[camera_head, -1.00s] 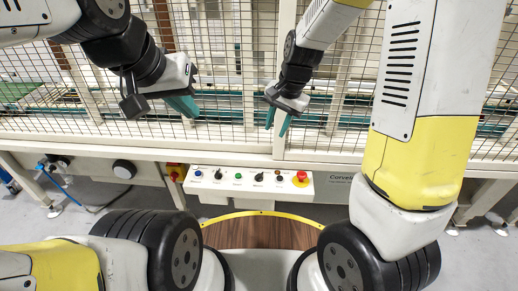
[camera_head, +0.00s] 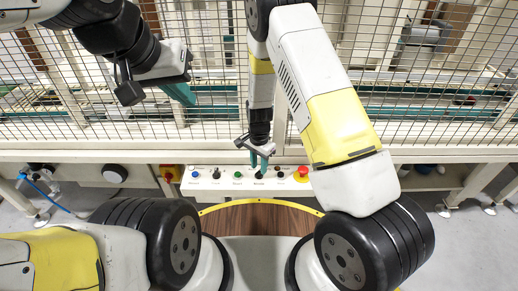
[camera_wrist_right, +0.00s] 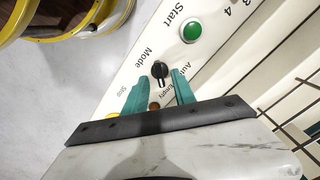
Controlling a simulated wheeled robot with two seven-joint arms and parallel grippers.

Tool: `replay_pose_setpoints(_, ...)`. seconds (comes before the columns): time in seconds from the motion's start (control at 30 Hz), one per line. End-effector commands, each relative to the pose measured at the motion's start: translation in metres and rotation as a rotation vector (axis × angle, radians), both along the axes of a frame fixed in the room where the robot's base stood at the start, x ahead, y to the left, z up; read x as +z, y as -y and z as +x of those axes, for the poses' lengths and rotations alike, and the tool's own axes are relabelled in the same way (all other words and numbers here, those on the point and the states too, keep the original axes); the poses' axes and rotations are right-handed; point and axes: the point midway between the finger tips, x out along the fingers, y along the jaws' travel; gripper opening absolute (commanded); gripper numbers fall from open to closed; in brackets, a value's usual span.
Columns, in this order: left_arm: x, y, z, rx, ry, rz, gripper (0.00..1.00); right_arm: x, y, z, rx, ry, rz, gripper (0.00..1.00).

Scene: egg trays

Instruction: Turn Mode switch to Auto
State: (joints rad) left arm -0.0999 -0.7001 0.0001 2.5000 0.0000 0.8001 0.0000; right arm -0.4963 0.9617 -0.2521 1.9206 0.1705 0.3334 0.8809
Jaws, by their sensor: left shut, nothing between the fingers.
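The control panel (camera_head: 248,187) is a white box on the front of the machine. Its black Mode switch (camera_wrist_right: 160,70) shows in the right wrist view, with the label "Mode" beside it and a partly hidden "Auto" label. My right gripper (camera_wrist_right: 162,78) is open, with its teal fingers on either side of the knob near their tips. I cannot tell whether they touch it. In the head view the right gripper (camera_head: 259,163) points down at the panel. My left gripper (camera_head: 186,96) is shut and empty, held up in front of the mesh, away from the panel.
The green Start button (camera_wrist_right: 191,31) is close to the Mode switch. A red emergency stop (camera_head: 303,171) stands at the panel's right end, near my right arm. Blue and black controls (camera_head: 217,174) sit further left. A wire mesh guard (camera_head: 400,110) rises behind the panel.

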Motion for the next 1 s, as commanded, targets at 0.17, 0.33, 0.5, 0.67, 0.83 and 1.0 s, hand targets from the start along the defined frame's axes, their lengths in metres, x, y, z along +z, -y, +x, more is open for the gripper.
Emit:
replay_pose_setpoints(0.17, 0.000, 0.000, 0.000, 0.000, 0.000, 0.000, 0.00, -0.019, 0.000, 0.000, 0.001, -0.001, -0.001, 0.32)
replay_pose_setpoints(0.33, 0.000, 0.000, 0.000, 0.000, 0.000, 0.000, 0.00, -0.023, 0.000, 0.000, 0.001, 0.000, 0.000, 0.32)
replay_pose_setpoints(0.5, 0.000, 0.000, 0.000, 0.000, 0.000, 0.000, 0.00, -0.022, 0.000, 0.000, 0.001, 0.000, 0.000, 0.30)
replay_pose_setpoints(0.67, 0.000, 0.000, 0.000, 0.000, 0.000, 0.000, 0.00, -0.022, 0.000, 0.000, 0.001, 0.000, 0.000, 0.00)
replay_pose_setpoints(0.83, 0.000, 0.000, 0.000, 0.000, 0.000, 0.000, 0.00, -0.022, 0.000, 0.000, 0.001, 0.000, 0.000, 0.00)
replay_pose_setpoints(1.0, 0.000, 0.000, 0.000, 0.000, 0.000, 0.000, 0.00, -0.022, 0.000, 0.000, 0.013, 0.000, 0.000, 0.00)
